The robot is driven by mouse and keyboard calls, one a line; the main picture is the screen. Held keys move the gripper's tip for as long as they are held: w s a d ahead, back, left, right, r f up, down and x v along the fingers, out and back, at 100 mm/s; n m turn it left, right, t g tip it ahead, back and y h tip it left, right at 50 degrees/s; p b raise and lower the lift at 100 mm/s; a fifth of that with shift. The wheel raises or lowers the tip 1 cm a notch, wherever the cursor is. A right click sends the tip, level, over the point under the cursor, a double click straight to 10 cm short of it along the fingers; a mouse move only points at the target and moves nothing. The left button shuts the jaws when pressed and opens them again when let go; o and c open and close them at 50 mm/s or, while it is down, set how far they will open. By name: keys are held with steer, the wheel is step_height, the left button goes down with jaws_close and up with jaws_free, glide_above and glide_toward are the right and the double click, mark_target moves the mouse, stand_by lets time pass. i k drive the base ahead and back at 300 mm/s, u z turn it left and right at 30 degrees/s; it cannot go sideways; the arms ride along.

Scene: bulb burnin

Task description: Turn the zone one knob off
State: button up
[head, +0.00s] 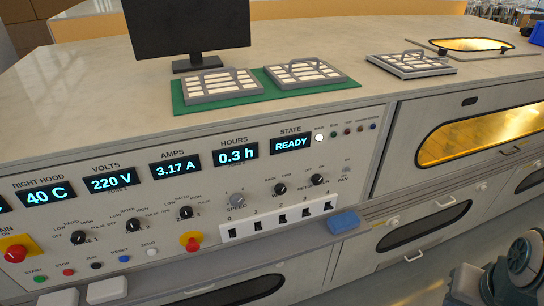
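Three similar black rotary knobs sit in a row on the sloped control panel (335,128), under the readouts. Small position labels, OFF, LOW, RATED, HIGH and PULSE, surround them. The leftmost knob (78,237), under the right hood and volts readouts, appears to be the zone one knob; its tag is too small to read surely. The middle knob (132,225) and right knob (185,212) follow. Their exact pointer settings are too small to tell. Part of my arm shows at the lower right corner, well away from the knobs. My gripper's fingertips are not visible.
Small coloured push buttons line the lower panel edge. A white switch strip (278,218) and blue block (343,222) are farther right. Bulb trays (221,85) stand on top.

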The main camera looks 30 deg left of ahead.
mark_target(78, 237)
steer(key=u, duration=1.95)
steer(key=k, duration=0.5)
steer(key=u, duration=1.8)
steer(key=i, duration=1)
steer(key=z, duration=1.5)
